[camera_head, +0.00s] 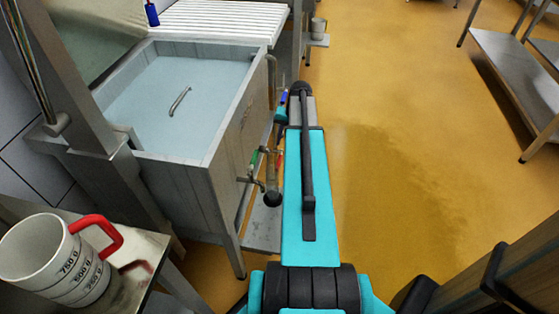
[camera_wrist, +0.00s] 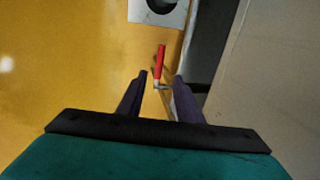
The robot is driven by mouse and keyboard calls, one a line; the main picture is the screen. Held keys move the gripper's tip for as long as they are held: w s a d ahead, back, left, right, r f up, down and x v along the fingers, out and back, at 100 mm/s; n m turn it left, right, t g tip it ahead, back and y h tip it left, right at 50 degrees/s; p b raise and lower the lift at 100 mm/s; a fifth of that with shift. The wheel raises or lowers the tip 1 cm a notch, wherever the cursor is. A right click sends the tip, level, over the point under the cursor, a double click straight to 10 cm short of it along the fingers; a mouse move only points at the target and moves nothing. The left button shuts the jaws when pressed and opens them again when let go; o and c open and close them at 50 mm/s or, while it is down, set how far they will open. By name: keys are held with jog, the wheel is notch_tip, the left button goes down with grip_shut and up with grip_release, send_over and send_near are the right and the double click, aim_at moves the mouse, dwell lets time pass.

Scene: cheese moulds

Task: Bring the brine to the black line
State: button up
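The vat (camera_head: 143,150) on the left of the head view holds pale blue liquid (camera_head: 205,88), and a thin curved grey handle (camera_head: 179,100) shows at its surface. I cannot make out a black line on the vat. Pipes and taps with a green lever (camera_head: 253,160), a red lever (camera_head: 280,160) and a blue lever (camera_head: 284,97) are at the vat's right side. In the wrist view my gripper (camera_wrist: 160,77) is open, with a red lever (camera_wrist: 161,62) just beyond and between its fingertips.
A white jug (camera_head: 45,262) with gram markings and a red handle stands on a steel table (camera_head: 135,285) at lower left. A ribbed white draining board (camera_head: 225,20) lies behind the vat. Steel shelving (camera_head: 510,60) stands at right. The yellow floor (camera_head: 410,120) between is clear.

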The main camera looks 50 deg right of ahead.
aim_at(279, 163)
jog(key=f, duration=0.4)
jog(key=w+a+f+b, duration=0.1)
jog(key=f, duration=0.3)
jog(key=w+f, duration=0.1)
jog(key=f, duration=0.3)
jog(key=shift+a+b, duration=0.15)
jog(key=shift+b, duration=0.2)
jog(key=shift+c, duration=0.4)
grip_shut()
